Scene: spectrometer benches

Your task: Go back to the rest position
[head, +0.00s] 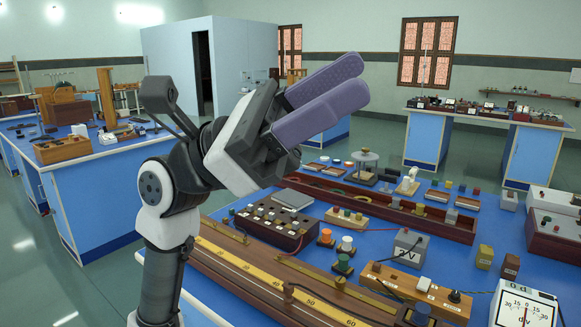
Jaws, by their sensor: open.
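My gripper (338,92) is raised above the near blue bench (218,284), pointing up and to the right. Its two purple fingers stand a little apart with nothing between them. My arm rises from the lower left and bends at the elbow. The gripper touches nothing that I can see. It hides part of the far side of the bench and the floor behind it.
The near bench holds a long yellow scale (262,283), a dark box with pegs (275,222), a grey block (410,248) and a white dial meter (526,304). Other benches stand at left (100,175) and far right (432,142). The air around my gripper is clear.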

